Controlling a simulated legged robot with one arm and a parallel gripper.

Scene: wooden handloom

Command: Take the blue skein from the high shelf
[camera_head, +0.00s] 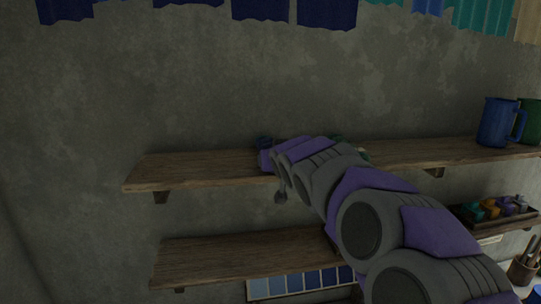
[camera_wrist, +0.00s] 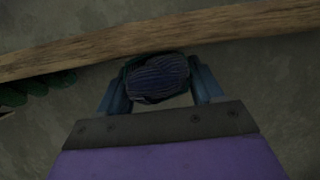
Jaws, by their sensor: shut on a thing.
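The blue skein (camera_wrist: 157,78) is a dark blue bundle of ribbed thread in the wrist view. My gripper (camera_wrist: 160,85) is shut on it, with one finger on each side. The high shelf (camera_head: 200,168) is a wooden plank on the wall, and its edge also shows behind the skein in the wrist view (camera_wrist: 60,57). In the head view my arm reaches to this shelf and covers its middle. A small dark blue patch shows at the end of my arm there, mostly hidden.
A lower shelf (camera_head: 220,257) runs below. Blue (camera_head: 496,122) and green (camera_head: 532,122) jugs stand at the shelf's right. A tray (camera_head: 505,221) holds coloured items. Green items (camera_wrist: 45,84) lie left in the wrist view. The high shelf's left part is bare.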

